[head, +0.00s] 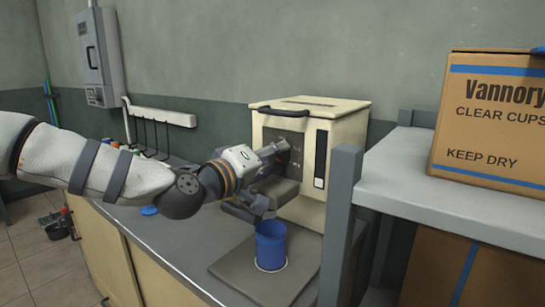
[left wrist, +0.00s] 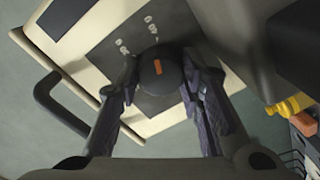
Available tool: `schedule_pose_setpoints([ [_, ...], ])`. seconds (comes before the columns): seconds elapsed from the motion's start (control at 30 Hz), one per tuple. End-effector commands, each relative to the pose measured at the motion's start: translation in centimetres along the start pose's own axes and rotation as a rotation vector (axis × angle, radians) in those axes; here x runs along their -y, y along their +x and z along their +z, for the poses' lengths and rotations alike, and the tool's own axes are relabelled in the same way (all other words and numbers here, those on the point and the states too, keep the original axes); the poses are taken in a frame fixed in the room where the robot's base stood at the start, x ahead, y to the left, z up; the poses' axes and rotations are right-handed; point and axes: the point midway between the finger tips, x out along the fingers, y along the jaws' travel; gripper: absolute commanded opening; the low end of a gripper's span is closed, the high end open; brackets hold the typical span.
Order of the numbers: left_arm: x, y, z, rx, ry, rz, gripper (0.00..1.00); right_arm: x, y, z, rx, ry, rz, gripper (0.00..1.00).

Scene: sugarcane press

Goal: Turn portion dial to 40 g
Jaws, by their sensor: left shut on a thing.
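The cream press (head: 315,165) stands on the counter with a dark panel on its front. In the head view, my left gripper (head: 272,150) is at the press front and hides the dial. My right gripper is not in view.
A blue cup (head: 271,246) stands on a grey board (head: 235,265) below the press spout. A grey shelf (head: 470,205) with a cardboard box (head: 490,125) stands close on the right. A wire rack (head: 150,135) with small bottles is behind my left arm.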

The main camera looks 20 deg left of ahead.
Motion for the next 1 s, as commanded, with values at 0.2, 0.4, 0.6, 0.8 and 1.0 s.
schedule_pose_setpoints([
  [0.2, -0.1, 0.0, -0.1, -0.003, 0.000, 0.002, 0.52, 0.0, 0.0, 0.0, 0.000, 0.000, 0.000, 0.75],
  [0.4, -0.1, 0.0, -0.1, -0.002, -0.001, 0.001, 0.54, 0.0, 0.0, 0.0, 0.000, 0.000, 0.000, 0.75],
  [0.6, 0.0, -1.2, -0.2, -0.002, -0.002, 0.000, 0.54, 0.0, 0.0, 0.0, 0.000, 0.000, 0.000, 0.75],
  [0.8, -0.2, -6.5, -0.1, -0.004, -0.005, 0.004, 0.54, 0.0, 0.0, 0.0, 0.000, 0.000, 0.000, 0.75],
  [1.0, -0.1, -10.8, -0.2, -0.005, -0.002, 0.003, 0.54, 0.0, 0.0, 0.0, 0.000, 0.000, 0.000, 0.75],
])
